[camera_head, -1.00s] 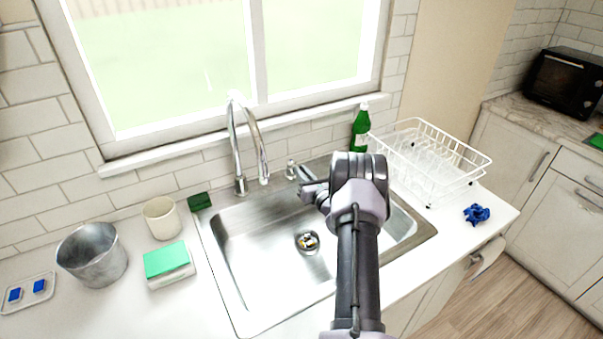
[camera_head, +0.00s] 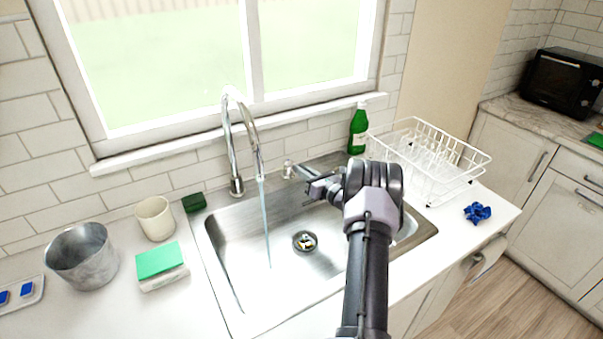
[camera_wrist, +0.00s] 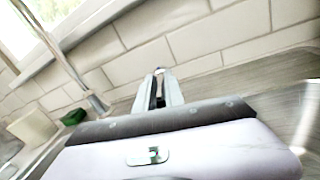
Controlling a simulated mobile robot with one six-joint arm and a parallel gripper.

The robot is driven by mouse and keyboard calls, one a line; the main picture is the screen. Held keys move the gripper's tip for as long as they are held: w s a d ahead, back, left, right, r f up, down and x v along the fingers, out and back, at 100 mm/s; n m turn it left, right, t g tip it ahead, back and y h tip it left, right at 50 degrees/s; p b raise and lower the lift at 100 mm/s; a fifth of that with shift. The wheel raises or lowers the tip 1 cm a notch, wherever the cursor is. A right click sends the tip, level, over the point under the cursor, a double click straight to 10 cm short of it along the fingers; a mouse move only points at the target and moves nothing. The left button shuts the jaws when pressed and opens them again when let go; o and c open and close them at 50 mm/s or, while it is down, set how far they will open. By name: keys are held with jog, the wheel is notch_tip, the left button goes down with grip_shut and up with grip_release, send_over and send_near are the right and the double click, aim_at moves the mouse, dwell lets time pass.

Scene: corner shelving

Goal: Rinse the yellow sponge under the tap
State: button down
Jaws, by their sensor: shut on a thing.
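The tap (camera_head: 232,140) stands behind the steel sink (camera_head: 222,235), and a thin stream of water (camera_head: 265,225) runs from its spout into the basin. A small metal tap handle (camera_head: 289,169) stands to the right of the tap. My gripper (camera_head: 312,181) is over the back of the sink, shut on the tap handle; the wrist view shows the handle's tip (camera_wrist: 158,71) at the fingers' far end. The exact grip is hard to see.
Left of the sink are a metal bucket (camera_head: 82,256), cream cup (camera_head: 155,218), green-topped block (camera_head: 160,265) and dark green sponge (camera_head: 194,203). A green bottle (camera_head: 358,128) and white dish rack (camera_head: 425,160) stand right, with a crumpled blue cloth (camera_head: 477,212).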

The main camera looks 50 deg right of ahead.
jog(key=c, duration=1.4)
grip_release()
jog(key=shift+c, duration=0.2)
jog(key=s+a+p, duration=0.2)
jog(key=s+p, duration=0.1)
jog(key=s, duration=1.4)
jog(key=shift+s, duration=0.15)
